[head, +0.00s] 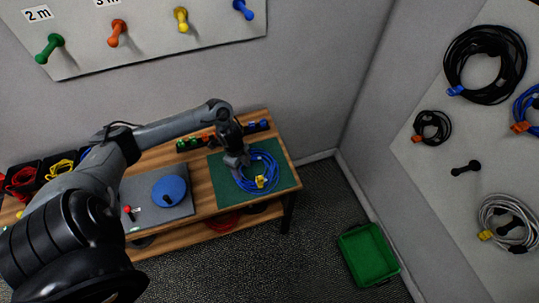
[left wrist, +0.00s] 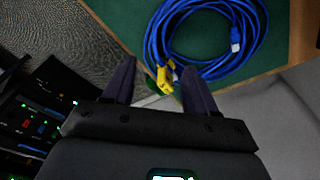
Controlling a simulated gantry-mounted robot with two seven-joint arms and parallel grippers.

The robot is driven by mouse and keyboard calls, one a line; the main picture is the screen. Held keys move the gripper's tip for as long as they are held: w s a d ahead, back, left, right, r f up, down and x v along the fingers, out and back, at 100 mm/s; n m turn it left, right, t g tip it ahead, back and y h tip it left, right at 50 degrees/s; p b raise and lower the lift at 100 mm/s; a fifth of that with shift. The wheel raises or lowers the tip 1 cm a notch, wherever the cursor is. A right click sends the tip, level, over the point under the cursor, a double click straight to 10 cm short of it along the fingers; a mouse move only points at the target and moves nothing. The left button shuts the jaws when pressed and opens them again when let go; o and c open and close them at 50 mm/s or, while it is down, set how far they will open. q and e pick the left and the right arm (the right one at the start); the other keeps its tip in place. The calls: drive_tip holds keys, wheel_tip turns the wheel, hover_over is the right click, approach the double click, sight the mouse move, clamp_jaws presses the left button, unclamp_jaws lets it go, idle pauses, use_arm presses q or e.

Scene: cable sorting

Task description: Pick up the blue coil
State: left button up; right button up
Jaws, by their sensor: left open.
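The blue coil (head: 272,171) lies on a green mat (head: 286,178) at the right end of the wooden table, with a yellow tag (head: 261,182) on its near side. My left gripper (head: 236,166) is over the coil's left part, pointing down. In the left wrist view the blue coil (left wrist: 153,42) lies beyond my open, empty left gripper (left wrist: 158,74). The yellow tag (left wrist: 166,80) shows between the fingers, close to the right one. I cannot tell how high the fingers are above the coil. My right gripper is out of view.
A grey board with a blue disc (head: 170,190) lies left of the mat. Small coloured items (head: 192,144) line the table's back edge. Dark bins with red and yellow cables (head: 60,164) are at the left. A green crate (head: 368,256) stands on the floor. Pegs and coils hang on the walls.

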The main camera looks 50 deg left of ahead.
use_arm(q)
hover_over(246, 181)
drive_tip(key=f, duration=0.4)
drive_tip(key=shift+s+a+f+b, duration=0.1)
drive_tip(key=shift+s+a+b, duration=0.05)
drive_tip(key=shift+a+b, duration=0.25)
drive_tip(key=shift+d+f, duration=0.1)
drive_tip(key=shift+f, duration=0.5)
drive_tip(key=shift+d+f+b, duration=0.15)
drive_tip(key=shift+f+b, duration=0.1)
drive_tip(key=shift+f, duration=1)
drive_tip(key=shift+d+f+b, duration=0.1)
drive_tip(key=shift+f+b, duration=0.1)
drive_tip(key=shift+f, duration=1)
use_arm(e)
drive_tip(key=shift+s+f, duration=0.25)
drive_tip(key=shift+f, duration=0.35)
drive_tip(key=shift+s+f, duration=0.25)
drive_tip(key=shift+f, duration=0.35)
use_arm(q)
drive_tip(key=shift+c, duration=0.5)
clamp_jaws()
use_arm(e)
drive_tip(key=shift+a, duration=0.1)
